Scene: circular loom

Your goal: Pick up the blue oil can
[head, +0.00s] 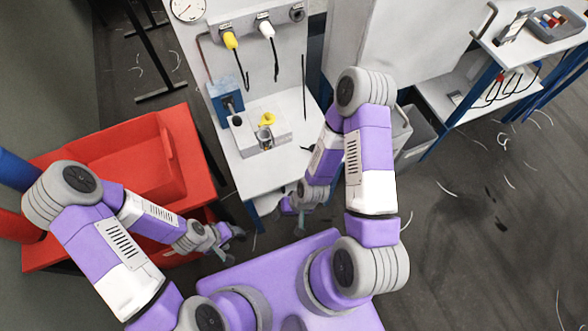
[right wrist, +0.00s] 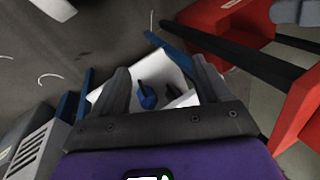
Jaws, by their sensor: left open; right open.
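The blue oil can (right wrist: 147,98) shows in the right wrist view, between my right fingers in the picture but farther off. It stands on a white surface. I cannot make it out in the head view. My right gripper (right wrist: 163,80) is open and empty, apart from the can. In the head view the right gripper (head: 300,210) is small and partly hidden near the front edge of the white workbench. My left gripper (head: 226,243) is open and empty beside the red cabinet.
A red cabinet (head: 60,258) stands on the left. The white workbench (head: 238,160) carries a white box (head: 248,143) with a yellow item (head: 267,119) and a blue device (head: 231,103). A small dark object (right wrist: 172,90) lies beside the can. Open floor is on the right.

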